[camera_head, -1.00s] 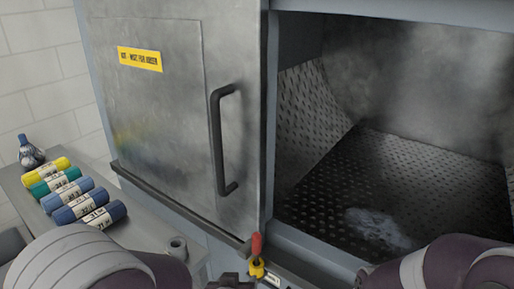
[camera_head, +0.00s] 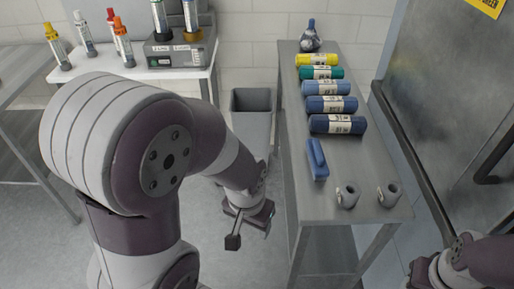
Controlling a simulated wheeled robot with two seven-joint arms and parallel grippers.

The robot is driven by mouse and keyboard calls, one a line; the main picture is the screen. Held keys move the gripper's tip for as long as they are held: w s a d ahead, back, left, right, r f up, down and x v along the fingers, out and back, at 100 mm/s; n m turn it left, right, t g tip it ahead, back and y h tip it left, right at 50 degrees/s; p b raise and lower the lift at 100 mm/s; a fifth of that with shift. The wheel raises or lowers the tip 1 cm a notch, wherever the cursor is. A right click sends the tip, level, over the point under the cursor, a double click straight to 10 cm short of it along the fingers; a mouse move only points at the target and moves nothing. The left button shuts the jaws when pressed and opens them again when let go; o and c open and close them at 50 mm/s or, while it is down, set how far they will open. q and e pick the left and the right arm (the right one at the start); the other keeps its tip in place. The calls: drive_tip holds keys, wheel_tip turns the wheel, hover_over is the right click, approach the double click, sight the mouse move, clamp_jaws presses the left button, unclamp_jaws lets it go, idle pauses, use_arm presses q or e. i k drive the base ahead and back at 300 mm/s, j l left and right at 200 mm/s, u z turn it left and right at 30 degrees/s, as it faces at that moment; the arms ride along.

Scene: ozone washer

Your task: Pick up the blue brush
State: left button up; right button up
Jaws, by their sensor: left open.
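The blue brush (camera_head: 316,158) lies on the steel side table (camera_head: 374,178), on its left part, below the row of rolled cloths. My left gripper (camera_head: 250,230) is open and empty. It is low, to the left of the side table, in front of the grey bin, and apart from the brush. My right arm shows at the lower right edge; its gripper is not in view.
Two small metal cups (camera_head: 347,196) stand at the table's front. A grey bin (camera_head: 252,100) stands left. The washer door (camera_head: 455,95) is at right.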

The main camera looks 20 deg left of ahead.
sight(320, 169)
drive_tip(key=u, duration=0.35)
drive_tip(key=z, duration=2.05)
drive_tip(key=u, duration=3.25)
drive_tip(key=i+l+u, duration=0.1)
drive_tip(key=l, duration=0.25)
drive_tip(key=i+l+u, duration=0.15)
drive_tip(key=l, duration=0.2)
drive_tip(key=l+u, duration=0.1)
drive_tip(key=l, duration=0.25)
